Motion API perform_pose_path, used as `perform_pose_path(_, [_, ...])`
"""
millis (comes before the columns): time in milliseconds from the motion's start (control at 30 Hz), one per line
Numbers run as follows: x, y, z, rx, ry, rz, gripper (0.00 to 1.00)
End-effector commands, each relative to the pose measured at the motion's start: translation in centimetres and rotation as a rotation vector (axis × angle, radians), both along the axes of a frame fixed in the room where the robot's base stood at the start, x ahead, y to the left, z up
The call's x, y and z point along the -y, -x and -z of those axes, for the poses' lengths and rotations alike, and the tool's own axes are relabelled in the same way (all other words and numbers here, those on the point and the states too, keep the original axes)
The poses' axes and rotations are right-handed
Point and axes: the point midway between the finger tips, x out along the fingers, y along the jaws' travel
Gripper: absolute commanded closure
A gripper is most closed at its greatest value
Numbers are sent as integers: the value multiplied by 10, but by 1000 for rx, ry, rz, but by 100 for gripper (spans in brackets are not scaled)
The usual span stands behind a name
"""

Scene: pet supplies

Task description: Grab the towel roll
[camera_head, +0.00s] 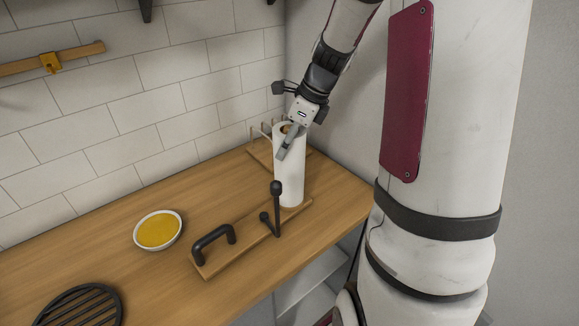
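The white towel roll (290,183) stands upright at the right end of the wooden counter, near the corner. My gripper (285,147) comes down from above at the roll's top. One grey finger shows in front of the roll's upper part, angled down to the left. The other finger is not clearly visible, so I cannot tell whether the gripper is open or shut, or touching the roll. The top of the roll is partly covered by the gripper.
A wooden board (216,262) with a black handle (212,237) and a black hook (277,208) lies in front of the roll. A wooden peg rack (262,157) is behind it. A bowl with yellow contents (158,230) and a black grate (78,306) are left. The counter between is clear.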

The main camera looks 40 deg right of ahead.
Motion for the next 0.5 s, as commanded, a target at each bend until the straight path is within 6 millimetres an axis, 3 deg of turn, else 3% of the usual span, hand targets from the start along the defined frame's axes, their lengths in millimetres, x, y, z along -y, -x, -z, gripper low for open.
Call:
perform_pose_path(33, [0,0,0,-1,-1,0,54])
perform_pose_path(167, [0,0,0,-1,-1,0,81])
perform_pose_path(500, [0,0,-4,0,0,-1,81])
